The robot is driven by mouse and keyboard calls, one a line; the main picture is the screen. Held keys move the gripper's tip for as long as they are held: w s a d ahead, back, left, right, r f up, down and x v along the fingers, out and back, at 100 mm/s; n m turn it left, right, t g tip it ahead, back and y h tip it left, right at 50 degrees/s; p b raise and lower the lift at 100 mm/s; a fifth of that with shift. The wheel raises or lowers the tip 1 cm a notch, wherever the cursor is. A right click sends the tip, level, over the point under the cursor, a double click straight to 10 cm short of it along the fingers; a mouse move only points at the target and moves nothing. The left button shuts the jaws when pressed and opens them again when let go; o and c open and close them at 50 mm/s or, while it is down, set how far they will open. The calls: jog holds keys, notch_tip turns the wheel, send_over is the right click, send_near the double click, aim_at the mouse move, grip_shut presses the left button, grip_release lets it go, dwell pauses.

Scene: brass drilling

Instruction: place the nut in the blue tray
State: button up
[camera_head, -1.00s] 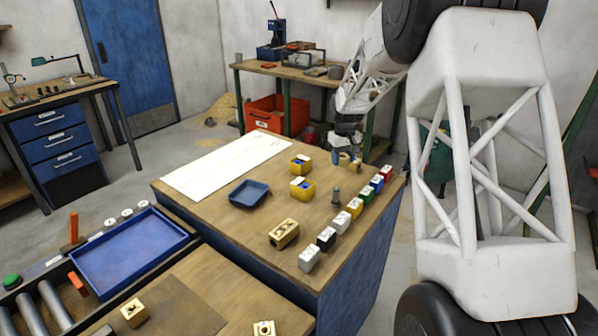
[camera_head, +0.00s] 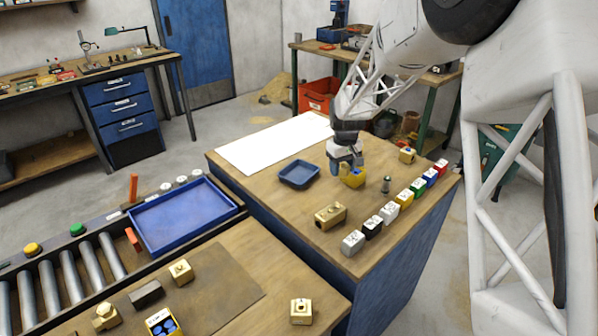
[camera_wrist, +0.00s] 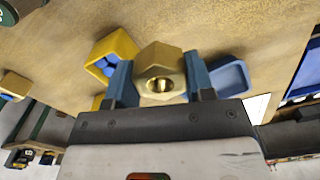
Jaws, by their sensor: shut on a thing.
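In the wrist view a brass hexagonal nut (camera_wrist: 160,72) with a dark hole sits between the two blue fingers of my gripper (camera_wrist: 160,82), which is shut on it. In the head view my gripper (camera_head: 346,160) is over the wooden table, by a yellow box; I cannot make out the nut there. The small blue tray (camera_head: 299,174) lies on the table just left of my gripper. In the wrist view a blue tray (camera_wrist: 230,76) shows right of the fingers.
A yellow box (camera_head: 353,179) stands close by my gripper, and another (camera_head: 407,156) farther right. A larger blue tray (camera_head: 190,222) rests on the conveyor. White paper (camera_head: 270,143) lies behind.

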jog(key=s+a, duration=0.2)
jog(key=a, duration=0.1)
jog(key=s+a+f+n, duration=0.1)
jog(key=s+a, duration=0.2)
jog(key=s+a+n, duration=0.1)
jog(key=s+a, duration=0.2)
jog(key=shift+a+f, duration=0.35)
jog(key=shift+f, duration=0.05)
send_over(299, 177)
jog(key=shift+f, duration=0.75)
jog(key=shift+f, duration=1.75)
jog(key=shift+f, duration=0.15)
jog(key=o, duration=1.2)
